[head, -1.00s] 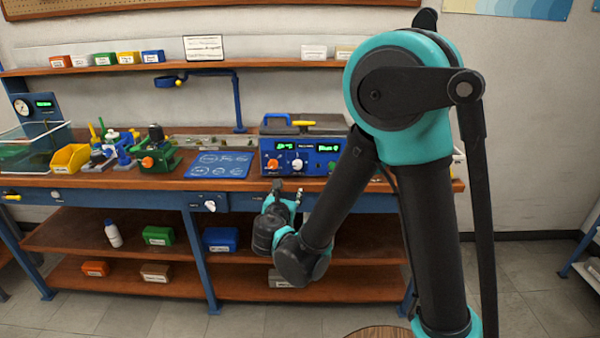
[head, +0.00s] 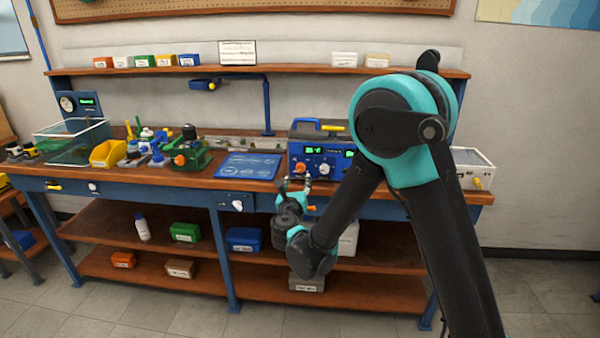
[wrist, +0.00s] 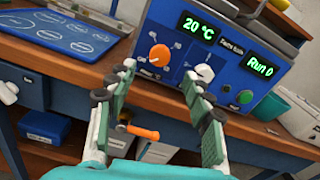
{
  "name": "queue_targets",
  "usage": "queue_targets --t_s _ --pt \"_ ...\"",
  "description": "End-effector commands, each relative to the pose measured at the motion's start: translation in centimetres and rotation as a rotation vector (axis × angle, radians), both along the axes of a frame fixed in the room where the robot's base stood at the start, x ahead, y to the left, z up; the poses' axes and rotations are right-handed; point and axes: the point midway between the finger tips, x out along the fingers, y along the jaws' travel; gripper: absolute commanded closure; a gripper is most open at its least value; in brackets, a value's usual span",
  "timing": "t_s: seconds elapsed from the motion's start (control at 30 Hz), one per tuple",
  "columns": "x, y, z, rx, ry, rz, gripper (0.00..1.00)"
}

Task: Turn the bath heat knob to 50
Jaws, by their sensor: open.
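A blue bath unit stands on the workbench; its front panel (wrist: 218,88) fills the upper middle of the wrist view, and it is partly behind my arm in the head view (head: 310,142). Its left display (wrist: 197,27) reads 20 °C and its right display (wrist: 261,66) reads Run 0. An orange knob (wrist: 160,55) sits below the left display, a white knob (wrist: 204,73) is at the centre, and a green button (wrist: 245,97) is at the right. The small labels are unreadable. My gripper (wrist: 160,74) is open and empty, in front of the panel, its fingers pointing toward the orange knob. In the head view my gripper (head: 294,180) is at the bench's front edge.
An orange handle (wrist: 140,132) juts out below the bench edge, between my fingers in the wrist view. A blue mat (head: 248,166) lies left of the unit. A green device (head: 190,157) and a yellow bin (head: 107,153) stand farther left. A white box (head: 472,170) is at the right.

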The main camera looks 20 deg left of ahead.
Motion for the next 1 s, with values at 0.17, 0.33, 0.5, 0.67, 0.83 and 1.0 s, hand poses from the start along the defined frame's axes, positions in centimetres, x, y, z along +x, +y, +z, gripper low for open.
queue_targets --t_s 0.17,0.33,0.5,0.67,0.83,1.0 --pt "3.5 0.8 0.0 0.0 0.001 -0.002 0.49" --pt "5.7 1.4 0.0 0.001 0.0 0.0 0.49" --pt "6.9 1.6 0.0 0.001 0.0 -0.001 0.49" --pt "7.1 1.7 0.0 0.001 0.0 0.0 0.49" --pt "7.1 1.7 0.0 0.001 0.0 0.0 0.5" --pt "7.1 1.7 0.0 0.001 0.0 0.0 0.71"
